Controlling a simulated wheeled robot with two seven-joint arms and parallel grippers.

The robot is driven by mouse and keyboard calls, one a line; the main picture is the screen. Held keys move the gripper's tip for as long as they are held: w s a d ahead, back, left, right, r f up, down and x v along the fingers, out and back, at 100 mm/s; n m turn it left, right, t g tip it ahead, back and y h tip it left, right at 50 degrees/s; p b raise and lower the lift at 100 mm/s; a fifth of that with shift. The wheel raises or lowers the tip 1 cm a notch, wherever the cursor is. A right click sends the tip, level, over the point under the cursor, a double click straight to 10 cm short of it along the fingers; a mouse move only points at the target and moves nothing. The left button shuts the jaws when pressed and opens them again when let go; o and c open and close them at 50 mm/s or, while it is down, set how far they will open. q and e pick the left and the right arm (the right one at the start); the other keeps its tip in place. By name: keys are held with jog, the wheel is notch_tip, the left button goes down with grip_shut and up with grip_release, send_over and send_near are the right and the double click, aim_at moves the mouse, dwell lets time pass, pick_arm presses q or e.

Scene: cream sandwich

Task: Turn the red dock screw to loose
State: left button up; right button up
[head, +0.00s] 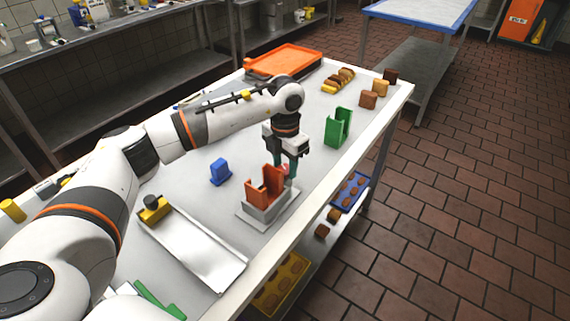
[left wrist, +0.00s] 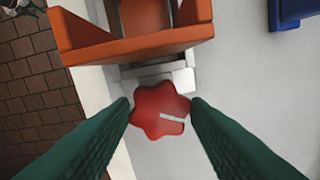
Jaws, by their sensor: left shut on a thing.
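The red dock screw (left wrist: 160,111) is a lobed knob with a pale slot mark pointing right in the left wrist view. My left gripper (left wrist: 160,112) has its green fingers on both sides of the knob, shut on it. In the head view my left gripper (head: 290,165) points down behind the orange dock (head: 266,187), and only a bit of the red knob shows there. The orange dock stands on a light grey base (head: 265,212) and also shows at the top of the left wrist view (left wrist: 130,45). My right gripper is not in view.
A blue block (head: 220,172) stands left of the dock, and a green holder (head: 338,128) stands beyond it. A metal tray (head: 195,250) lies in front. Bread pieces (head: 368,99) and an orange tray (head: 284,61) are at the far end.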

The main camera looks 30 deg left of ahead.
aim_at(285, 169)
pick_arm(q)
jog(key=shift+w+r+n, duration=0.1)
jog(key=shift+r+n, duration=0.05)
jog(key=shift+n, duration=0.85)
jog(key=o, duration=1)
jog(key=shift+c, duration=0.2)
notch_tip(285, 169, up, 12)
jog(key=b, duration=0.2)
